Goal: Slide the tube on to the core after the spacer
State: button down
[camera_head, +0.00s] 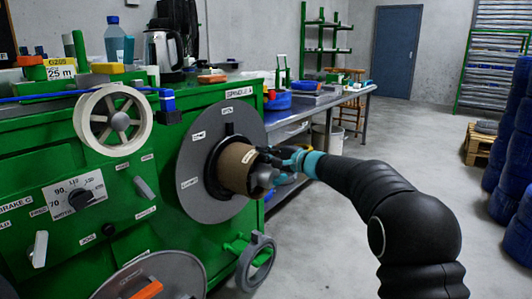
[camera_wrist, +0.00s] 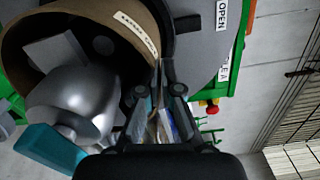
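The brown cardboard tube (camera_head: 237,168) sits around the core, in front of the large grey disc (camera_head: 192,180) labelled SPINDLE A. A black ring (camera_head: 212,163), which looks like the spacer, lies between the tube and the disc. In the wrist view the tube (camera_wrist: 103,22) is seen from its open end, with grey parts inside; most of the core is hidden. My gripper (camera_head: 262,160) is at the tube's near end. In the wrist view its fingertips (camera_wrist: 160,75) are close together at the tube's rim and appear to pinch its wall.
The green machine (camera_head: 130,165) carries a cream reel (camera_head: 112,120) with blue cable, a brake dial (camera_head: 80,198) and a handwheel (camera_head: 256,264) below the spindle. A bench (camera_head: 320,100) stands behind. Blue coils (camera_head: 510,170) stand at the far right. The floor to the right is open.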

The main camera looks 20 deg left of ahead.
jog(key=shift+s+a+f+b, duration=0.1)
jog(key=shift+a+f+b, duration=0.15)
jog(key=shift+f+b, duration=0.3)
dwell(0.4)
jog(key=c, duration=1.4)
grip_release()
jog(key=shift+a+f, duration=0.15)
jog(key=shift+a, duration=0.1)
jog(key=shift+o, duration=0.8)
jog(key=shift+d+r, duration=0.2)
jog(key=shift+d, duration=0.2)
jog(key=o, duration=0.4)
jog(key=shift+f, duration=0.1)
jog(key=shift+f+b, duration=0.35)
jog(key=shift+b, duration=0.1)
jog(key=shift+c, duration=0.8)
jog(key=shift+d, duration=0.25)
jog(key=shift+c, duration=0.9)
jog(key=shift+o, duration=0.3)
jog(key=shift+d+b, duration=0.5)
jog(key=shift+b, duration=0.25)
